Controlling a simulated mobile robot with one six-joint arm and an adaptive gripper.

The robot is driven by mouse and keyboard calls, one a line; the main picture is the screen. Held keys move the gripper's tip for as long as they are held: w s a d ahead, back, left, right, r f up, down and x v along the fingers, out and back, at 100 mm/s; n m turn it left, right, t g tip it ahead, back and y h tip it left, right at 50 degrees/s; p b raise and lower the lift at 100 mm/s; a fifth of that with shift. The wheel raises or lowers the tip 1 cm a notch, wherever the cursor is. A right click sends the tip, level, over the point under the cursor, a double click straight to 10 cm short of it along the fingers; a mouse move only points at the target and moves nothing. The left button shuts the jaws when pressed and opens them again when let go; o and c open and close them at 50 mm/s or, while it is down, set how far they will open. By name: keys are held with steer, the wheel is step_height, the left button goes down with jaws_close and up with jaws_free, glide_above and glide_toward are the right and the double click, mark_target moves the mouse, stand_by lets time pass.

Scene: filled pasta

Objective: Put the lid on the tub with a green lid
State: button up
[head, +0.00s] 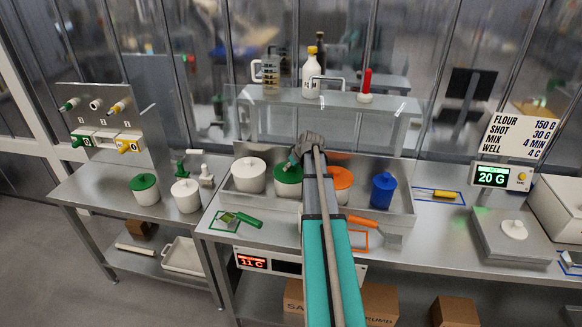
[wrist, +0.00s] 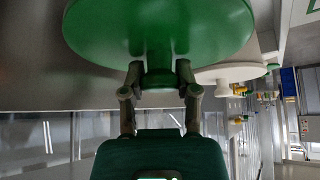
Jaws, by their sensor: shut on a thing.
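A round green lid (head: 287,175) is in the steel tray, at the tub position between the white-lidded and orange-lidded tubs. My gripper (wrist: 160,75) is shut on the knob of this lid, which fills the top of the wrist view (wrist: 110,25). In the head view my gripper (head: 297,156) is just above the lid, with my arm covering its right side. The tub under the lid is mostly hidden, and I cannot tell whether the lid is seated or slightly raised.
In the tray (head: 400,221) a white-lidded tub (head: 248,175) is close on the left; an orange-lidded tub (head: 341,179) and a blue tub (head: 383,189) are on the right. Another green-lidded tub (head: 145,189) stands on the left table. A shelf (head: 270,97) with bottles is behind.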

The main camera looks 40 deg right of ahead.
steer(key=o, duration=1.1)
steer(key=shift+o, duration=1.4)
steer(key=shift+r, duration=0.1)
steer(key=shift+r+p, duration=3.45)
steer(key=shift+p, duration=0.05)
steer(key=shift+a, duration=0.1)
jaws_close()
